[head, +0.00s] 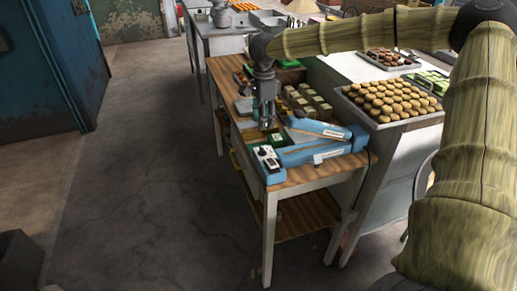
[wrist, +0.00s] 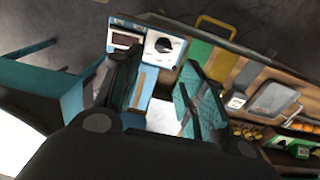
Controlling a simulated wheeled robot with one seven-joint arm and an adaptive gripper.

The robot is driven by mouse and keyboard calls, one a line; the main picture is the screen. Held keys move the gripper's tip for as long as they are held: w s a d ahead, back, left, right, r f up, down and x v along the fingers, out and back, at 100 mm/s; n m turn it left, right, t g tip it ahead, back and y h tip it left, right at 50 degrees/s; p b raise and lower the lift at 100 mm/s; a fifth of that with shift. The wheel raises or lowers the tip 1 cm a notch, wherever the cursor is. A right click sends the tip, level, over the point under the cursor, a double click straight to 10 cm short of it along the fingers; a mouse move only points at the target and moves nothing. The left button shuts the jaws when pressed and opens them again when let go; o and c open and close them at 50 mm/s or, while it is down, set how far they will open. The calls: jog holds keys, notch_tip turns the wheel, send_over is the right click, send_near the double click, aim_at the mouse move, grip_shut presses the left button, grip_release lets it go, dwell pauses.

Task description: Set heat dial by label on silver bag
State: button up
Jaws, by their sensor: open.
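The heat dial (wrist: 164,46) is a black knob on a white panel at the end of a blue sealer-like device (head: 310,152). The dial also shows small in the head view (head: 262,152); its setting is too small to read. My gripper (head: 266,124) points down above the table, just behind the dial panel. In the wrist view its fingers (wrist: 158,78) are apart with nothing gripped, and the dial lies beyond them, not touched. A silvery flat item (wrist: 272,102) lies to the right in the wrist view; I cannot tell if it is the silver bag, and no label is readable.
The wooden table (head: 300,177) is crowded. Several small brown-and-green blocks (head: 308,100) stand behind the device. A tray of round brown items (head: 392,101) is on the counter to the right. A yellow handle (wrist: 217,24) juts from the table edge. The floor (head: 150,180) to the left is clear.

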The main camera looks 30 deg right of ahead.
aim_at(262, 148)
jog(key=f, duration=0.4)
jog(key=f+p, duration=0.1)
jog(key=f, duration=0.3)
jog(key=f+p, duration=0.1)
jog(key=f, duration=0.3)
jog(key=shift+w+d, duration=0.15)
jog(key=shift+w, duration=0.2)
jog(key=shift+c, duration=0.5)
jog(key=c, duration=0.6)
